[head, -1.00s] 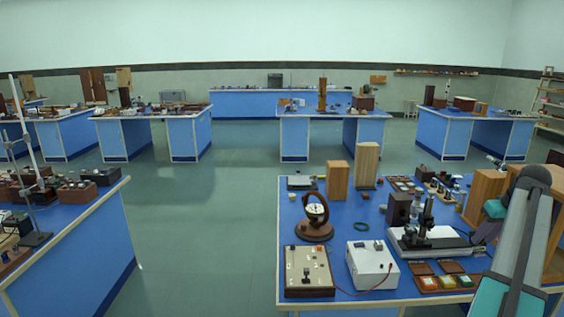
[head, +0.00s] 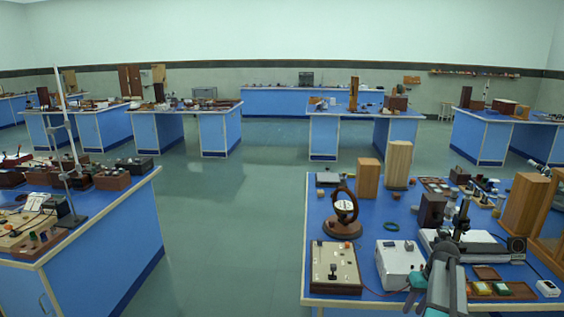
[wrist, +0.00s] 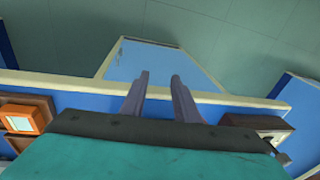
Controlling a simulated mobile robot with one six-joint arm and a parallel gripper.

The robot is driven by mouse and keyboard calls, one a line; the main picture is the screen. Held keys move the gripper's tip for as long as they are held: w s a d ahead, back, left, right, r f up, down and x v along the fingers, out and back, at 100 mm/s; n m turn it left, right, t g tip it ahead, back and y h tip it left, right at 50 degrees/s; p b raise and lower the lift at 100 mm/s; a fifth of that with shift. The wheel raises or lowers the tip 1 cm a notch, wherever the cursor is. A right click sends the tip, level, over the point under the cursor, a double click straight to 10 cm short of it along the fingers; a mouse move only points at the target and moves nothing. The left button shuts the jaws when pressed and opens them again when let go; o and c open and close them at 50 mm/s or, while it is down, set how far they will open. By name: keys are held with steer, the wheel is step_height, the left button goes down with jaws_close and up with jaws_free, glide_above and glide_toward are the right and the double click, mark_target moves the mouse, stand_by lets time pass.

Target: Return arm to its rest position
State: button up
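My gripper (wrist: 160,80) shows in the wrist view with its two grey fingers apart and nothing between them. It is above the front edge of a blue bench (wrist: 215,98); floor and a blue panel show beyond the fingers. In the head view my grey and teal arm rises from the bottom right, in front of the near right bench (head: 330,297). I cannot make out the fingers there.
The near right bench holds a white box (head: 400,266), a beige switch panel (head: 335,266), a round dial on a wooden stand (head: 343,212) and wooden blocks (head: 398,165). A near left bench (head: 120,235) carries a tall rod stand. The floor (head: 225,220) between them is clear.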

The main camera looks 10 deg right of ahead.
steer(key=s+a+f+n+g+b, duration=0.1)
steer(key=s+a+f+g+b, duration=0.15)
steer(key=a+f, duration=1)
steer(key=s+a+f+g+b, duration=0.1)
steer(key=s+a+f, duration=0.3)
steer(key=a+f, duration=0.9)
steer(key=s+a+f+g+b, duration=0.1)
steer(key=s+a+f, duration=0.3)
steer(key=s, duration=0.3)
steer(key=s+a+f+n+g+h, duration=0.1)
steer(key=s+a+f, duration=0.3)
steer(key=s+a, duration=0.3)
steer(key=s+a+f+n+g+b, duration=0.1)
steer(key=s+a+f, duration=0.3)
steer(key=s+a, duration=0.2)
steer(key=shift+s+a+f+b, duration=0.2)
steer(key=shift+s+f+b, duration=0.2)
steer(key=shift+s, duration=0.6)
steer(key=shift+d+g, duration=0.1)
steer(key=shift+g, duration=0.15)
